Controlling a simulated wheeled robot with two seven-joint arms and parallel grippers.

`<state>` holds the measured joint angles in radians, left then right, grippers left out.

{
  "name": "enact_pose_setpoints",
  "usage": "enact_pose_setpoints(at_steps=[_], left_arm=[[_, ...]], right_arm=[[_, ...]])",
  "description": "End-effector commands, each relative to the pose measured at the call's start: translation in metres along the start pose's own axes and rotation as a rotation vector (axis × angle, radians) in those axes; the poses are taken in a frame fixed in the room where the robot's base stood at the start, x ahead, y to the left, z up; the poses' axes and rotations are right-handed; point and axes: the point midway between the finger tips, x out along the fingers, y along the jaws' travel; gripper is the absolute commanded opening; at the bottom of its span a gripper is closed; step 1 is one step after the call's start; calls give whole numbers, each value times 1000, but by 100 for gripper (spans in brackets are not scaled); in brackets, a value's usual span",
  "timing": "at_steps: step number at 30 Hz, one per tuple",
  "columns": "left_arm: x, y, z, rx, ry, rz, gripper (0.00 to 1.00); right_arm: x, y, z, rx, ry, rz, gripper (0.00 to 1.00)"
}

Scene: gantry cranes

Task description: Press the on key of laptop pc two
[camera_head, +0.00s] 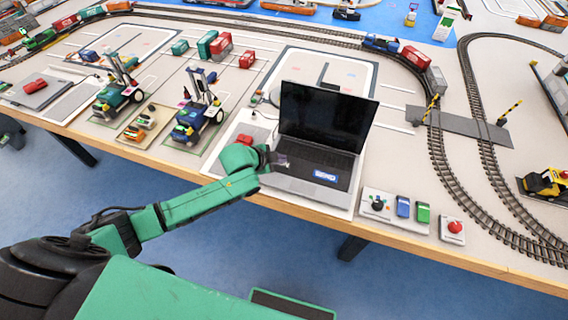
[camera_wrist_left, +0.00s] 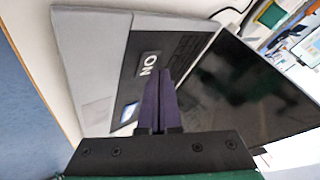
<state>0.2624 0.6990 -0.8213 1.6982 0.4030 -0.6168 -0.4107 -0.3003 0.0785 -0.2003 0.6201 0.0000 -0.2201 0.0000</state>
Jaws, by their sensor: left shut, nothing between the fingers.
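An open laptop (camera_head: 325,119) stands on a white mat on the table, its dark screen raised at the back. Its grey base with black keyboard (camera_head: 318,160) faces me, with a blue label (camera_head: 325,176) near the front. My left gripper (camera_head: 282,161) is over the left part of the keyboard. In the left wrist view, its dark fingers (camera_wrist_left: 172,80) are shut and empty. In the head view the gripper hides that key. My right gripper is out of view.
A red mouse (camera_head: 244,139) lies left of the laptop. A small control panel (camera_head: 378,206), blue and green blocks and a red button box (camera_head: 453,229) stand to its right. Toy cranes (camera_head: 200,117) stand left; railway track (camera_head: 465,190) runs right.

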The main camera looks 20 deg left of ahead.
Motion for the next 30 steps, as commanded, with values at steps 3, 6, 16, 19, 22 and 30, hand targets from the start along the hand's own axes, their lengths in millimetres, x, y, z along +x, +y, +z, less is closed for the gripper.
enact_pose_setpoints(at_steps=[3, 6, 16, 19, 22, 30], left_arm=[[0, 0, 0, 0, 0, 0, 0], [0, 0, 0, 0, 0, 0, 0], [3, 3, 2, 0, 0, 0, 0], [4, 3, 3, 0, 0, 1, 0], [5, 4, 4, 0, 0, 1, 0], [3, 2, 2, 0, -1, 1, 0]], right_arm=[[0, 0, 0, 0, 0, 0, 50], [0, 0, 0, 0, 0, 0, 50], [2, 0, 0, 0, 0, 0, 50], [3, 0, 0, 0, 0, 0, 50], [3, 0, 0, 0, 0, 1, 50], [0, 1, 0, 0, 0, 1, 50]])
